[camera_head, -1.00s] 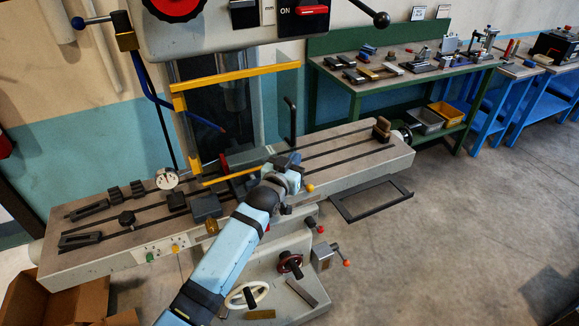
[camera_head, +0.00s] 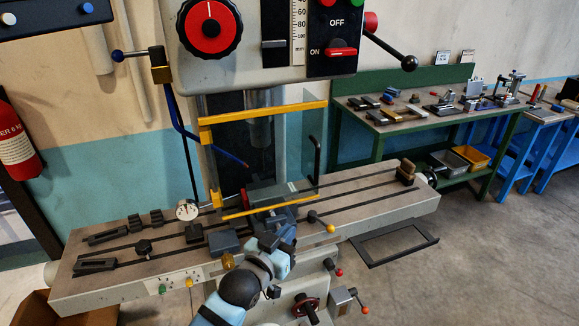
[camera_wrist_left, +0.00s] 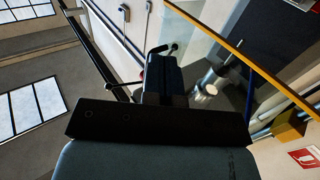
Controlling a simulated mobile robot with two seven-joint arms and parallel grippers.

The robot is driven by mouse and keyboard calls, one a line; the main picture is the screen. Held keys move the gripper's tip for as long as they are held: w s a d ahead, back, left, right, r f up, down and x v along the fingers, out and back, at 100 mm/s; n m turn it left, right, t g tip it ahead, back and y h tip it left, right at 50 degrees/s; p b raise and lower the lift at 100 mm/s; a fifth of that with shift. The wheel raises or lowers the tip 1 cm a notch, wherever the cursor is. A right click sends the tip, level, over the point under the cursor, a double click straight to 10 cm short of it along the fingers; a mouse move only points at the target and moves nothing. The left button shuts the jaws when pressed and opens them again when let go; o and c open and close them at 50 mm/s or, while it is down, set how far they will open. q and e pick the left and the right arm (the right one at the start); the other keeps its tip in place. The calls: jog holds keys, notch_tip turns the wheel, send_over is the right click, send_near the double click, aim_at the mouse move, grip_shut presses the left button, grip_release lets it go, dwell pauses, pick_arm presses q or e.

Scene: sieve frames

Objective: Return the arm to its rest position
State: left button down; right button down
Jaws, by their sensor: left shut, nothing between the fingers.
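My left gripper (camera_head: 276,240) is at the front edge of the milling machine's table (camera_head: 105,272), in front of the grey vise (camera_head: 268,193) and below the yellow guard frame (camera_head: 262,113). Its light blue arm comes up from the bottom of the head view. The fingers are small and dark there. In the left wrist view the gripper (camera_wrist_left: 164,78) is shut with nothing held. The yellow guard bar (camera_wrist_left: 250,62) crosses the right of that view. My right gripper is not in view.
Clamps and dark blocks (camera_head: 95,265) lie on the table's left side. A dial gauge (camera_head: 187,210) stands behind them. Handwheels and levers (camera_head: 305,308) stick out below the table near my arm. A green workbench (camera_head: 400,125) stands at the back right.

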pick_arm(q)
jog(key=s+a+f+n+g+y+p, duration=0.1)
jog(key=s+a+f+y, duration=0.1)
jog(key=s+a+f, duration=0.4)
jog(key=s+a+f+n+g+y+p, duration=0.1)
jog(key=s+a+f+g+y+p, duration=0.1)
jog(key=s+a+f, duration=0.4)
jog(key=s+a+f+n+g+y+p, duration=0.1)
jog(key=s+a+f, duration=0.5)
jog(key=s, duration=0.8)
jog(key=shift+s+a+f+y+p, duration=0.15)
jog(key=shift+a+f+y+p, duration=0.15)
jog(key=shift+f+y, duration=0.35)
jog(key=shift+f, duration=0.1)
